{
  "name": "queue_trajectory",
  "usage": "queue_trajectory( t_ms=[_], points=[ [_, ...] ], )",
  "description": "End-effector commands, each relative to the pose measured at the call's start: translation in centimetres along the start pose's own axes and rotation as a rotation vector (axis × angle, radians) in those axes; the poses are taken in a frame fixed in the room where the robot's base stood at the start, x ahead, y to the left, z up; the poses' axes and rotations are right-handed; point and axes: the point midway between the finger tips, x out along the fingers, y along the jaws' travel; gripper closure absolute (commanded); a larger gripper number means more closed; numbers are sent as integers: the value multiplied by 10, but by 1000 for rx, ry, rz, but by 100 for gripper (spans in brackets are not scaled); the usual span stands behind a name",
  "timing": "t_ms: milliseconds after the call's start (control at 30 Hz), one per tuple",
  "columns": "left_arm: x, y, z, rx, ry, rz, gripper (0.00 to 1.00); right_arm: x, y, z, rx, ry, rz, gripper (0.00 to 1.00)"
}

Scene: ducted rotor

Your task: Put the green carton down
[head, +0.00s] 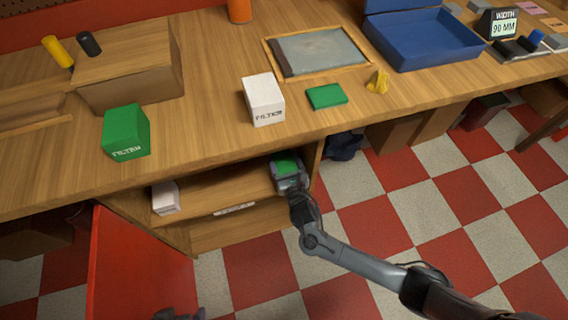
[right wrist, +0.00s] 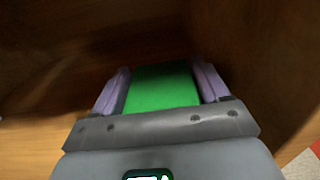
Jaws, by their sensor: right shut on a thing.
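My right gripper (head: 289,178) reaches into the open cabinet (head: 228,236) under the workbench. It is shut on a green carton (head: 286,166). In the right wrist view, the green carton (right wrist: 162,86) sits between the two pale purple fingers of the right gripper (right wrist: 161,88). Whether the carton touches the shelf (head: 225,190) is unclear. Another green carton (head: 125,132), with lettering on its front, stands on the bench top at left. A dark part at the bottom edge of the head view may be my left gripper (head: 178,314); its fingers cannot be made out.
A white carton (head: 166,198) stands at the shelf's left. The red door (head: 135,270) hangs open.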

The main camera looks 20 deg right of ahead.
Motion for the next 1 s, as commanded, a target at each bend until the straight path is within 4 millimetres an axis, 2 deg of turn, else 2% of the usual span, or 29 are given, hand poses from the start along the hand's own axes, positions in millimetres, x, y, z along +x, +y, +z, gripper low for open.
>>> queue_trajectory(
  t_ms=[67,467,500,633,1000],
  points=[
    [8,0,3,3,-2,-2,0,2,0,-4,1,-4,-1,63],
    [6,-2,3,11,-2,-8,0,2,0,-4,0,-2,-1,63],
    [6,-2,3,10,-2,-8,0,2,0,-4,0,-2,-1,20],
    [6,-2,3,10,-2,-8,0,2,0,-4,0,-1,-1,0],
    [3,0,1,-2,-1,1,0,0,0,-1,0,0,-1,0]
  ],
)
